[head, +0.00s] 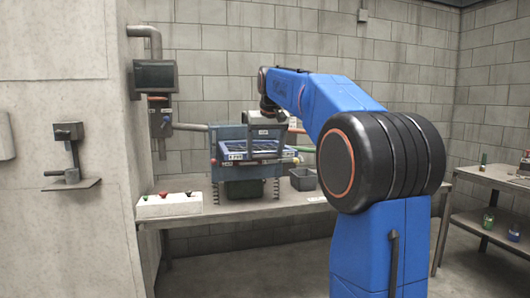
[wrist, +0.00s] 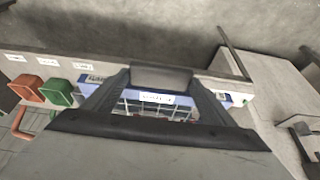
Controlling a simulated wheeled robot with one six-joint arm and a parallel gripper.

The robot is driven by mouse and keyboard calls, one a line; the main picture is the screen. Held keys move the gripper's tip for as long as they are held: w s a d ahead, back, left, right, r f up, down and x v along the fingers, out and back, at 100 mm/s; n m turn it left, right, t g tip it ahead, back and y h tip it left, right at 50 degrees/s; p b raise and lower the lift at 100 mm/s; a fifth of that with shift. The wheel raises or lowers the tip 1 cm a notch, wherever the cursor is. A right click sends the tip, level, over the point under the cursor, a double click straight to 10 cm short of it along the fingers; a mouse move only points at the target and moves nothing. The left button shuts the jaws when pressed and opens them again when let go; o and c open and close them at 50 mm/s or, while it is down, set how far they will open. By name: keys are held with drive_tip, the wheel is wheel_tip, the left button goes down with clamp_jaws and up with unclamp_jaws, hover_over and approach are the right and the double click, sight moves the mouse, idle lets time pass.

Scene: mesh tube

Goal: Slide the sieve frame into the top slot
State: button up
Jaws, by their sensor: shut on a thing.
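The sieve frame (head: 262,147) is a blue rectangle with a mesh grid and a pale label on its front edge. It lies roughly level at the blue-grey machine (head: 228,133) on the bench. My gripper (head: 268,124) is above the frame at the machine, partly hidden by my arm. In the wrist view my gripper (wrist: 160,82) spans the middle, with the blue frame (wrist: 184,100) and its mesh showing between its dark parts. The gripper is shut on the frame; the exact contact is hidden. I cannot tell which slot the frame lines up with.
The bench (head: 265,208) carries a white box (head: 170,205) with coloured buttons at left and a grey bin (head: 303,180) right of the machine. A dark screen (head: 155,76) is on the left wall. A side table (head: 490,178) with small bottles stands at right.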

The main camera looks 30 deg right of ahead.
sight(257, 148)
drive_tip(key=shift+w+d, duration=0.6)
drive_tip(key=shift+w, duration=1.5)
drive_tip(key=shift+w+d, duration=0.6)
drive_tip(key=shift+w, duration=1.45)
drive_tip(key=shift+w+d, duration=0.6)
drive_tip(key=shift+w, duration=1.5)
idle(0.6)
drive_tip(key=o, duration=1.6)
drive_tip(key=v, duration=1.7)
drive_tip(key=shift+r, duration=0.2)
